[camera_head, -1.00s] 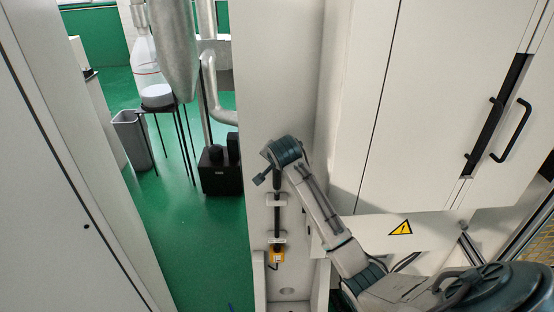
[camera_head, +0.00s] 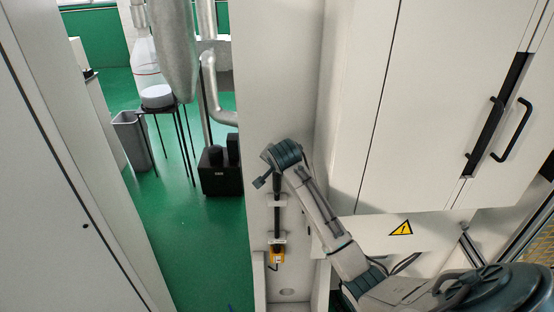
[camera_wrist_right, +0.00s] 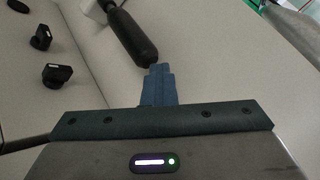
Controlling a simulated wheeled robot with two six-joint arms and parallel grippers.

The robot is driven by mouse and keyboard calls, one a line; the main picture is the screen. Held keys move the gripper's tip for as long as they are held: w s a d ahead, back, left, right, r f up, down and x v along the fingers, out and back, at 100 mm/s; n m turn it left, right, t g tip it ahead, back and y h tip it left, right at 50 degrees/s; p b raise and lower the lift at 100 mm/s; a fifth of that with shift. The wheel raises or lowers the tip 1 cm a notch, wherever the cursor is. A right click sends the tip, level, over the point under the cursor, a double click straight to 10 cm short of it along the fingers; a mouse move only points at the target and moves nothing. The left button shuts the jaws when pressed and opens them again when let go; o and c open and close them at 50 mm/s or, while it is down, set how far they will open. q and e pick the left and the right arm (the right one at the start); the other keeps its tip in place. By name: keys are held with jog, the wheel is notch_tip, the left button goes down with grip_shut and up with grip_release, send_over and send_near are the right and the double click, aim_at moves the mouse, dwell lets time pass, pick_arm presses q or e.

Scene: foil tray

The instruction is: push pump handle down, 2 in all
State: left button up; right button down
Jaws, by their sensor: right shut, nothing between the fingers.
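A black pump handle (camera_head: 277,220) runs upright along the narrow white panel, held by light brackets. My right arm's wrist covers its upper end in the head view. In the right wrist view a thick black grip (camera_wrist_right: 132,38) slants down from the top, with its rounded end at my fingertips. My right gripper (camera_wrist_right: 159,70) is shut and empty. Its blue-grey fingertips are right at the grip's end; I cannot tell whether they touch it. My left gripper is not in view.
A white cabinet (camera_head: 440,110) with black handles (camera_head: 512,130) stands to the right. Black knobs (camera_wrist_right: 57,75) show in the wrist view. Green floor (camera_head: 195,240) lies open at left, with a black box (camera_head: 220,178) behind.

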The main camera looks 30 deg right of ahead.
notch_tip(320, 180, up, 3)
jog(key=p, duration=0.3)
jog(key=shift+r, duration=0.1)
jog(key=shift+w+r, duration=0.15)
jog(key=shift+r, duration=1.1)
jog(key=shift+r, duration=0.1)
jog(key=shift+r, duration=2.45)
